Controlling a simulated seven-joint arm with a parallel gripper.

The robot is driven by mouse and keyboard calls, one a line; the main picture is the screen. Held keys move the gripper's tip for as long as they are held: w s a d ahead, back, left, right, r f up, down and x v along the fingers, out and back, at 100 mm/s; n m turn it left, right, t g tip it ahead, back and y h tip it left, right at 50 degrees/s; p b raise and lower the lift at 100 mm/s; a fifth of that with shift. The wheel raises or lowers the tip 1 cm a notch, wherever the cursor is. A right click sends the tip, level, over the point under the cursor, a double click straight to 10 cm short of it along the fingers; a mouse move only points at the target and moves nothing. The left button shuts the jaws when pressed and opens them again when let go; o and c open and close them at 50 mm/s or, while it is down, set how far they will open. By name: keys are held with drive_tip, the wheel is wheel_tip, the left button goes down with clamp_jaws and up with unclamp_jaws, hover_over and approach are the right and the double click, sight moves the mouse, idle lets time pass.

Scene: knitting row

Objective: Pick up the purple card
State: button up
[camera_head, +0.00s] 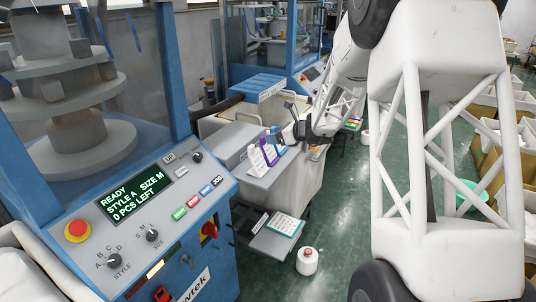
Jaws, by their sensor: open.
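The purple card (268,151) stands upright on a grey stand top (262,181) near the middle of the camera_head view. My gripper (274,134) is at the end of my arm, which reaches in from the right.
A blue machine with a control panel (140,219) fills the left. Its screen reads "READY, STYLE A SIZE M, 0 PCS LEFT". Boxes (490,150) line the right.

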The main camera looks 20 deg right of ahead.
sight(269, 148)
drive_tip(key=shift+x, duration=2.6)
drive_tip(key=shift+r, duration=0.1)
drive_tip(key=shift+c, duration=0.2)
clamp_jaws()
